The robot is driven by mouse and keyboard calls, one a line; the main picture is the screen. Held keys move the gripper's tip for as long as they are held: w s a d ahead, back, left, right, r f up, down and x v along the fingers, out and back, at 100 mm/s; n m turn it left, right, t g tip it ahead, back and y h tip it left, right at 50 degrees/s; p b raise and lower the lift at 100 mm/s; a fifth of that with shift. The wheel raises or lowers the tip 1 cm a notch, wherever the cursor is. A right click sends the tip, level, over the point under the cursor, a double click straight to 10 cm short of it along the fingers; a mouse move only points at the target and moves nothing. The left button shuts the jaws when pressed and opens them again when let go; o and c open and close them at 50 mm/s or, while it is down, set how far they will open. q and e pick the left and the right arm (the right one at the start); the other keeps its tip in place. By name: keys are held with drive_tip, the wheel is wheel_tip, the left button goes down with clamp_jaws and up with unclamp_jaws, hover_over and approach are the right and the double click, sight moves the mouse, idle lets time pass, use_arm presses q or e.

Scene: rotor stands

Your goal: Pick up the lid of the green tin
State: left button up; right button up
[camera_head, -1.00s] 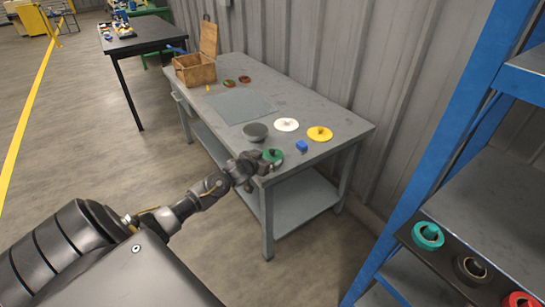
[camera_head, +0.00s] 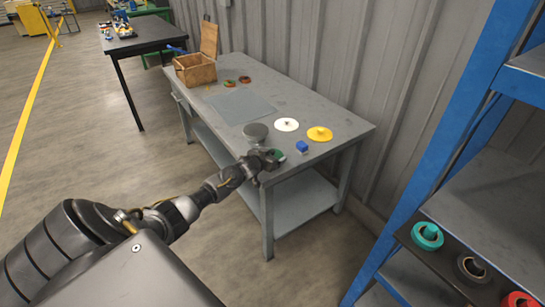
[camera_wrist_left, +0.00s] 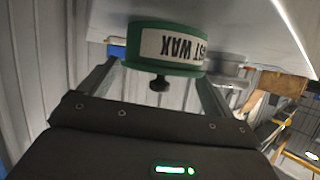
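The green tin (camera_head: 279,153) stands near the front edge of the grey table, partly hidden by my left gripper (camera_head: 266,160). In the left wrist view, which is upside down, the green tin (camera_wrist_left: 137,42) has a white label with black letters. A black knob (camera_wrist_left: 159,84) sticks out from its lid side, between the two fingers of my left gripper (camera_wrist_left: 160,80). The fingers are spread wide, apart from the knob. Whether they touch the tin's rim I cannot tell. My right gripper is not in view.
On the table (camera_head: 330,115) beside the tin are a grey round tin (camera_head: 255,131), a white disc (camera_head: 287,125), a yellow disc (camera_head: 320,134) and a blue block (camera_head: 302,147). A wooden box (camera_head: 195,70) stands at the far end. A blue rack (camera_head: 440,150) is at right.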

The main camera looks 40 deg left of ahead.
use_arm(q)
drive_tip(key=c, duration=0.6)
drive_tip(key=shift+r, duration=0.1)
